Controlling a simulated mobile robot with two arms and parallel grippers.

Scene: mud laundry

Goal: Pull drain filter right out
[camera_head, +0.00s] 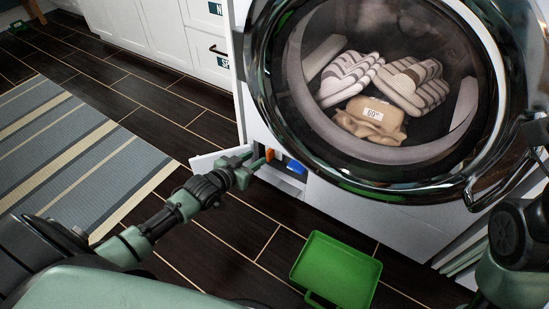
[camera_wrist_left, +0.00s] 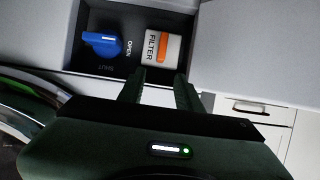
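The drain filter (camera_wrist_left: 163,48) is a white block marked FILTER with an orange band, seated in an open recess low on the washer front. In the head view its orange part (camera_head: 269,154) shows at my left gripper's tips. My left gripper (camera_head: 259,161) reaches into the recess opening from the left. In the left wrist view the left gripper's two fingers (camera_wrist_left: 160,82) are apart, just in front of the filter's lower edge, with nothing seen between them. I cannot tell whether they touch it. My right arm shows at the right edge; its gripper is not visible.
A blue knob (camera_wrist_left: 103,43) beside OPEN and SHUT marks sits left of the filter. The recess's white flap (camera_head: 212,161) is swung open. The round washer door (camera_head: 400,170) bulges out above. A green tray (camera_head: 337,270) lies on the floor below.

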